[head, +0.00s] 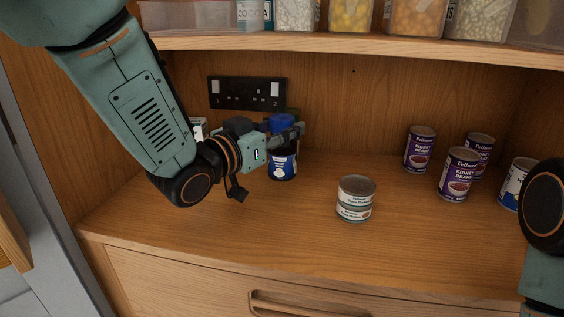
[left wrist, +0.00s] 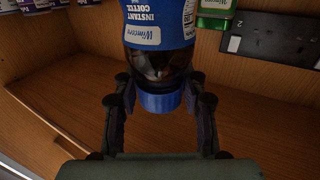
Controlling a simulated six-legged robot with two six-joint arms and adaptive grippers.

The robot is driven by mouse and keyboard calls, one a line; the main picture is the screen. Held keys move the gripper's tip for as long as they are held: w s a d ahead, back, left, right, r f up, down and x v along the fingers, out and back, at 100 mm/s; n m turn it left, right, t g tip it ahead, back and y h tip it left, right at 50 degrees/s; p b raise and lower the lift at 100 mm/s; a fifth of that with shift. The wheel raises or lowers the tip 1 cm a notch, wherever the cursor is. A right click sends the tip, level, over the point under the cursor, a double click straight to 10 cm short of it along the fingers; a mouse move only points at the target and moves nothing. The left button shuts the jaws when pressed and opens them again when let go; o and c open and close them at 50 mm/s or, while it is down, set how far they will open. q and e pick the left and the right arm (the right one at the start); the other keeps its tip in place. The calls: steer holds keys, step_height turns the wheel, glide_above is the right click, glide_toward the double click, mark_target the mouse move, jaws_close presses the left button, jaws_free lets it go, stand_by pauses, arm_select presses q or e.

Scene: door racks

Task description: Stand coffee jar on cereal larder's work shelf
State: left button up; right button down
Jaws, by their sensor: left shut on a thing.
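The coffee jar (head: 282,166) has a blue lid, dark glass and a blue label. It looks upright at the back of the wooden work shelf (head: 230,215), below the socket. My left gripper (head: 284,136) is shut on the jar near its lid. In the left wrist view the jar (left wrist: 159,30) shows its "Instant Coffee" label, with the fingers of the left gripper (left wrist: 160,88) on both sides of the lid. I cannot tell whether the jar's base touches the shelf. My right gripper is out of view; only part of my right arm shows at the right edge.
Two stacked short tins (head: 356,198) stand right of the jar. Several purple kidney bean tins (head: 459,174) and a blue-and-white tin (head: 513,184) stand further right. A black socket (head: 247,93) is on the back wall. An upper shelf (head: 350,46) with clear containers hangs above.

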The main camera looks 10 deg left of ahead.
mark_target(275, 158)
arm_select(q)
steer(key=shift+w+d+f, duration=0.2)
steer(key=shift+d+f, duration=0.25)
steer(key=shift+f, duration=0.3)
steer(key=f, duration=0.1)
steer(key=s+a+f+b, duration=0.1)
steer(key=shift+f, duration=0.35)
steer(key=shift+w+d+f, duration=0.1)
steer(key=shift+w+f, duration=0.05)
steer(key=shift+f, duration=0.1)
steer(key=shift+w+d+f, duration=0.1)
steer(key=shift+w+d, duration=0.15)
steer(key=shift+w, duration=0.1)
steer(key=shift+s+a, duration=0.2)
steer(key=shift+s, duration=0.25)
steer(key=o, duration=1.3)
steer(key=shift+w+d+f, duration=0.15)
steer(key=shift+w+f, duration=0.05)
steer(key=shift+w, duration=0.05)
steer(key=shift+s, duration=0.1)
